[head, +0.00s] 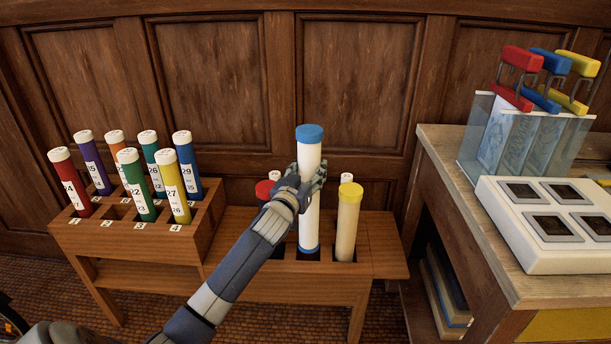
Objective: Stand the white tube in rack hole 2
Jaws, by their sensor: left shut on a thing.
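The white tube (308,216) has a blue cap and a blue band at its foot. It is upright in my left gripper (307,176), which is shut around its upper half. Its foot is at a dark hole in the low wooden stand (385,245); I cannot tell whether it is in the hole or just above it. The numbered wooden rack (130,262) is to the left. Its front row holds a red, a green and a yellow tube. Hole 2 (109,213), between red and green, looks empty. My right gripper is not in view.
A cream tube with a yellow cap (347,225) stands just right of the white tube. A red-capped tube (264,190) is partly hidden behind my gripper. Several tubes fill the rack's back row. A table (450,180) with a white tray stands at the right.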

